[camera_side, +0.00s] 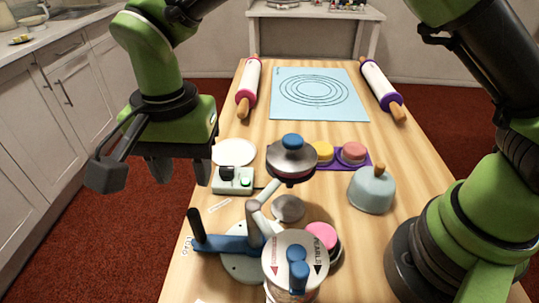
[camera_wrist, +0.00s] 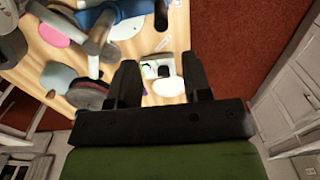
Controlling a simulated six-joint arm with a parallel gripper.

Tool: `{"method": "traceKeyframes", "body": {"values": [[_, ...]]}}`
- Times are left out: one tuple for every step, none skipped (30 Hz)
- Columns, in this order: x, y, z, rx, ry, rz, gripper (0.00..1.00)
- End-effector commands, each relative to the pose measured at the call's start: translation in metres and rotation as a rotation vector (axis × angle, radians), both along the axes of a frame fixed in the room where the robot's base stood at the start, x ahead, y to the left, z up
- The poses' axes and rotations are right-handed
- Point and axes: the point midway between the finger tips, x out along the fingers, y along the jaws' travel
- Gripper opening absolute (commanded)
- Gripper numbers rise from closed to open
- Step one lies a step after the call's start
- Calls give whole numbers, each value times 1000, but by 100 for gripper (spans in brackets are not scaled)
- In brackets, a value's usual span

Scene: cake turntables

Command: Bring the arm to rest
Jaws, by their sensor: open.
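My gripper (camera_side: 181,178) hangs from the green arm at the upper left in the side view, beyond the left edge of the wooden table (camera_side: 345,252). Its two dark fingers are apart with nothing between them. It also shows in the wrist view (camera_wrist: 160,76), with the fingers spread. A white disc (camera_side: 234,152) and a small switch box (camera_side: 233,181) lie on the table just right of my gripper. They show beyond the fingertips in the wrist view, the box (camera_wrist: 155,68) and the disc (camera_wrist: 167,87).
A post with a blue lever (camera_side: 228,244), a jar with a blue knob (camera_side: 295,262) and a grey domed lid (camera_side: 372,190) crowd the near table. A purple tray (camera_side: 365,163) holds cakes. Two rolling pins (camera_side: 249,86) (camera_side: 382,90) flank a blue mat (camera_side: 318,112).

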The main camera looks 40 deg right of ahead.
Motion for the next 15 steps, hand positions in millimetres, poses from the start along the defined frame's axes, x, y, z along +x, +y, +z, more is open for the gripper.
{"method": "traceKeyframes", "body": {"values": [[2, -9, 13, 17, -16, 5, 45], [2, -15, 22, 27, -25, 14, 45], [3, -25, 35, 44, -41, 27, 45], [2, -33, 46, 58, -57, 40, 45], [1, -43, 57, 71, -72, 53, 45], [-2, -56, 72, 87, -95, 72, 45], [-5, -66, 82, 100, -114, 86, 45], [-8, -76, 91, 109, -132, 102, 45], [-14, -89, 103, 122, -160, 122, 45], [-19, -98, 111, 129, -181, 136, 45], [-24, -108, 119, 137, -203, 149, 45], [-32, -120, 128, 143, -233, 169, 45], [-38, -128, 135, 147, -257, 183, 45], [-45, -137, 140, 150, -279, 197, 45], [-55, -148, 147, 150, -313, 217, 45]]}}
